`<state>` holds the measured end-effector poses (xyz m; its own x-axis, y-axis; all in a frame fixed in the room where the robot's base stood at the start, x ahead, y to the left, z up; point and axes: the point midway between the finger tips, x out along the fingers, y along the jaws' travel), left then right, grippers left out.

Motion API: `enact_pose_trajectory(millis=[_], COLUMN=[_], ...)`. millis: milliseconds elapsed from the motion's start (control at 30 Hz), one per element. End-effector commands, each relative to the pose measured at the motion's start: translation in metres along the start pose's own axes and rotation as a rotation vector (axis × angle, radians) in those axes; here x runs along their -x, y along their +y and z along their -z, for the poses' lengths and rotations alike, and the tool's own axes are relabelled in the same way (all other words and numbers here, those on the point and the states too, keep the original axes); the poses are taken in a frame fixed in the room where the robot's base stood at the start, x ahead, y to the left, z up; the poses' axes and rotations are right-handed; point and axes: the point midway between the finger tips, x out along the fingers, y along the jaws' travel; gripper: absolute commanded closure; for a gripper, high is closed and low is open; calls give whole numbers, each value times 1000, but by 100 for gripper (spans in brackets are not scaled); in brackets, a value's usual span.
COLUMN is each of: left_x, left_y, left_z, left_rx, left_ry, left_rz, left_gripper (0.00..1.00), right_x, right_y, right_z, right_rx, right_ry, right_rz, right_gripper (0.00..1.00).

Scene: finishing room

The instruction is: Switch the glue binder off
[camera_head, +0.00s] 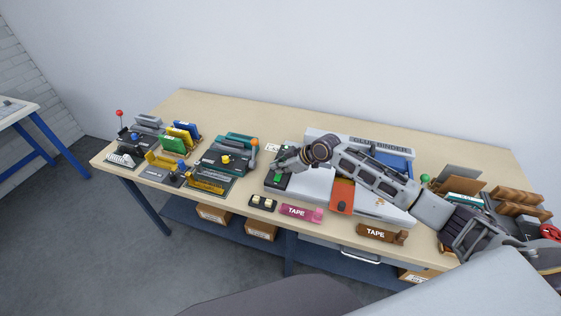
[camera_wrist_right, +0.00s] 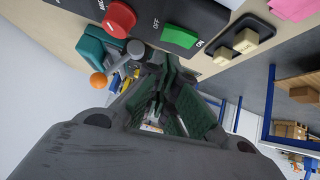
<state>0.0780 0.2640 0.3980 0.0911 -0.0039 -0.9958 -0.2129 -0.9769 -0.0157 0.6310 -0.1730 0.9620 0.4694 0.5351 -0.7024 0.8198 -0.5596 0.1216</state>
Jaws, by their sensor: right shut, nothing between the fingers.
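The glue binder (camera_head: 317,184) is a light grey machine with a blue part and a "GLUE BINDER" label at its back. A black control panel (camera_head: 270,187) runs along its left side. In the right wrist view the panel shows a green switch (camera_wrist_right: 178,37) between the words OFF and ON, and a red knob (camera_wrist_right: 119,19). I cannot tell which way the switch is set. My right gripper (camera_head: 281,166) is shut and empty over the panel, its fingertips (camera_wrist_right: 166,62) close to the panel near the switch. Contact is unclear. My left gripper is not in view.
A small black box with two cream switches (camera_head: 262,201) sits in front of the panel. Other machines (camera_head: 222,155) stand left. My right arm crosses the binder.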

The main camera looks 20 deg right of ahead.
Motion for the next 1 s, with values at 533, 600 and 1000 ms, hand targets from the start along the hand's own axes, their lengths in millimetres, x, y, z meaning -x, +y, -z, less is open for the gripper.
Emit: enact_pose_trajectory(millis=[533,600,1000], left_x=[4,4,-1], left_y=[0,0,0], left_z=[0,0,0], left_rx=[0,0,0], left_ry=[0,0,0], left_rz=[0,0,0], left_gripper=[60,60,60], right_x=[-12,-12,-17], right_y=[0,0,2], right_z=[-13,-13,-17], right_rx=[0,0,-2], right_ry=[0,0,-1], right_rz=[0,0,2], right_gripper=[100,100,100])
